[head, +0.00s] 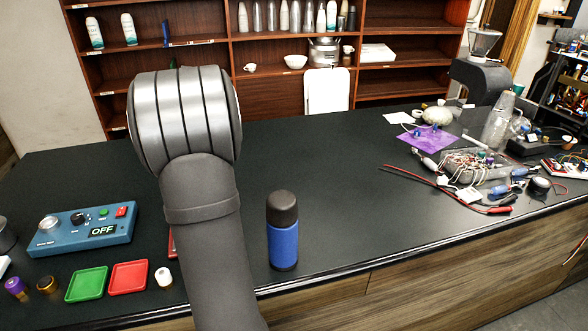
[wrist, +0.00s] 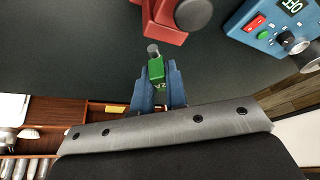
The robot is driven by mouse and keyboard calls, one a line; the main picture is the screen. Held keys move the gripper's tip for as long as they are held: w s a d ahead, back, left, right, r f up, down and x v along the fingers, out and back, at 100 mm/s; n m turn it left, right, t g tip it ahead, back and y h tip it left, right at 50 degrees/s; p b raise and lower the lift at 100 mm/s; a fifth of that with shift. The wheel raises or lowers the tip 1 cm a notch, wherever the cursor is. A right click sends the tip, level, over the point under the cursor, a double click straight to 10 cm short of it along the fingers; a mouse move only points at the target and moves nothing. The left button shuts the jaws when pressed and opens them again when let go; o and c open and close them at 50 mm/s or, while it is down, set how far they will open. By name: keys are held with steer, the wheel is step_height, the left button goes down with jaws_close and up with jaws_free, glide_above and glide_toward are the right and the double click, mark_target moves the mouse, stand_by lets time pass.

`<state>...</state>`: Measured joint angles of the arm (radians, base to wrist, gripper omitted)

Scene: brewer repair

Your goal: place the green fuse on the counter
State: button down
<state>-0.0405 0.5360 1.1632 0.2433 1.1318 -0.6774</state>
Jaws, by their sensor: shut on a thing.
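The green fuse (wrist: 157,70) with a grey metal end shows in the wrist view. My gripper (wrist: 158,82) has blue fingers and is shut on the fuse, with the metal end sticking out beyond the fingertips. The dark counter (wrist: 85,60) lies beneath them; how high the fuse is above it I cannot tell. In the head view the counter (head: 350,190) is wide, and my arm hides both the gripper and the fuse.
A red block with a dark round part (wrist: 193,14) is just beyond the fuse. The blue control box (head: 85,229) reads OFF. Green (head: 87,284) and red (head: 128,277) trays and a blue bottle (head: 283,243) stand near the front edge. The counter's middle is clear; wired parts (head: 480,165) clutter the right.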

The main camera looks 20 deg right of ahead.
steer(key=s+d+m+h, duration=0.1)
steer(key=s+d+m, duration=0.25)
steer(key=d, duration=1.15)
steer(key=s+d+m+h, duration=0.1)
steer(key=s+d+m, duration=0.3)
steer(key=d, duration=1)
steer(key=s+d+m+h, duration=0.2)
steer(key=s+d+m, duration=0.2)
steer(key=s+d, duration=1.35)
glide_toward(342, 204)
steer(key=shift+w+d+f+m, duration=0.25)
steer(key=shift+w+d+f, duration=0.1)
steer(key=shift+w+f, duration=0.45)
steer(key=shift+f, duration=2)
steer(key=shift+f, duration=0.1)
